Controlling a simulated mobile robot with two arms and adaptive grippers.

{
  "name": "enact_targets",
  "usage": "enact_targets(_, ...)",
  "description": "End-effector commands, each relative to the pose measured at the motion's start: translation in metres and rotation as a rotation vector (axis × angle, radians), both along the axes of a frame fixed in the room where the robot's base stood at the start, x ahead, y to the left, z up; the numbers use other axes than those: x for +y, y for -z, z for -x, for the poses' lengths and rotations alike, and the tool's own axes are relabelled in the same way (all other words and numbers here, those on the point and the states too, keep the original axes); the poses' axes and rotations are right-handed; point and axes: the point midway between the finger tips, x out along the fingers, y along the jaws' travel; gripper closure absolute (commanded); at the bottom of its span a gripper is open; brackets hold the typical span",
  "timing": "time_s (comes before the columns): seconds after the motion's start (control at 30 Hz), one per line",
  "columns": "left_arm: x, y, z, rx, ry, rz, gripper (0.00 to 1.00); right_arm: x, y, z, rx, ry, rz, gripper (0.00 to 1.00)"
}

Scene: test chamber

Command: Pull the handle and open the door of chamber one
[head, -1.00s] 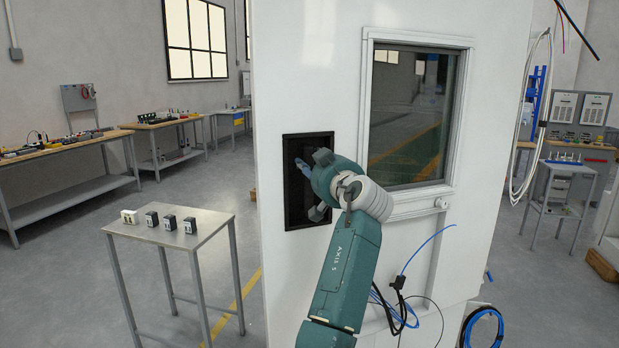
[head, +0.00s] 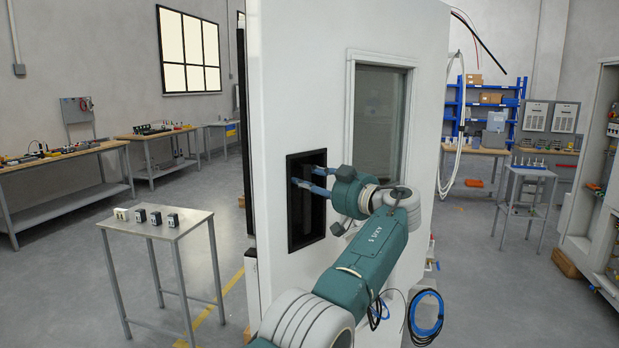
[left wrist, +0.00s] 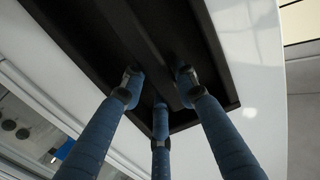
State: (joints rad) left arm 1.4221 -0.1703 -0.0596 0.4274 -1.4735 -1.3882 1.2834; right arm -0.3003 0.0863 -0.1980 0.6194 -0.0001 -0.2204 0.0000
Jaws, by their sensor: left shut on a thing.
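The white chamber door (head: 400,75) stands at an angle to my view, with a window (head: 378,125) in its upper right part. A black recessed handle (head: 306,232) is set in the door near its left edge. My left gripper (head: 306,180) reaches into the recess from the right, its blue fingers shut on the handle. In the left wrist view, the fingers (left wrist: 160,85) lie on both sides of a dark handle bar (left wrist: 150,42) inside the black frame. Their exact contact is hard to see. My right gripper is out of view.
A small metal table (head: 150,231) with several small blocks stands at the left, close to the door. Workbenches (head: 60,160) line the left wall. A coiled blue cable (head: 425,318) lies low at the right of my arm. Open floor (head: 480,270) shows further right.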

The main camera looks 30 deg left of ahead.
Motion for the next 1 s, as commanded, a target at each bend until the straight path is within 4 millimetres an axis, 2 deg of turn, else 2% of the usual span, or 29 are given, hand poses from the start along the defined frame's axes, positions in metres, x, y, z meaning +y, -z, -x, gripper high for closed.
enact_targets(0.03, -0.001, -0.008, -0.001, -0.008, 0.003, -0.015, 1.0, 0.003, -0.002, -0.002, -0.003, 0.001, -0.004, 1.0)
enact_targets(0.47, 0.0, -0.009, 0.0, -0.011, -0.004, -0.017, 1.0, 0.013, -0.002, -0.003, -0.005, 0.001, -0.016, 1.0)
enact_targets(0.5, 0.0, -0.009, 0.0, -0.011, -0.004, -0.016, 0.65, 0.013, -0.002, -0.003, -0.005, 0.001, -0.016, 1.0)
enact_targets(0.57, 0.0, -0.008, 0.001, -0.01, -0.005, -0.015, 0.53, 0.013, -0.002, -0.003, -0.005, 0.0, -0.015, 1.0)
enact_targets(0.6, 0.0, -0.007, 0.001, -0.009, -0.005, -0.014, 0.5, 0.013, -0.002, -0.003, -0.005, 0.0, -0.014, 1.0)
enact_targets(0.87, 0.0, -0.004, 0.001, -0.005, -0.007, -0.01, 0.5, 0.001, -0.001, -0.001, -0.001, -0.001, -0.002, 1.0)
enact_targets(1.0, -0.01, -0.004, 0.004, -0.005, -0.006, -0.011, 0.5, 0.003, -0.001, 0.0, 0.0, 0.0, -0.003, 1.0)
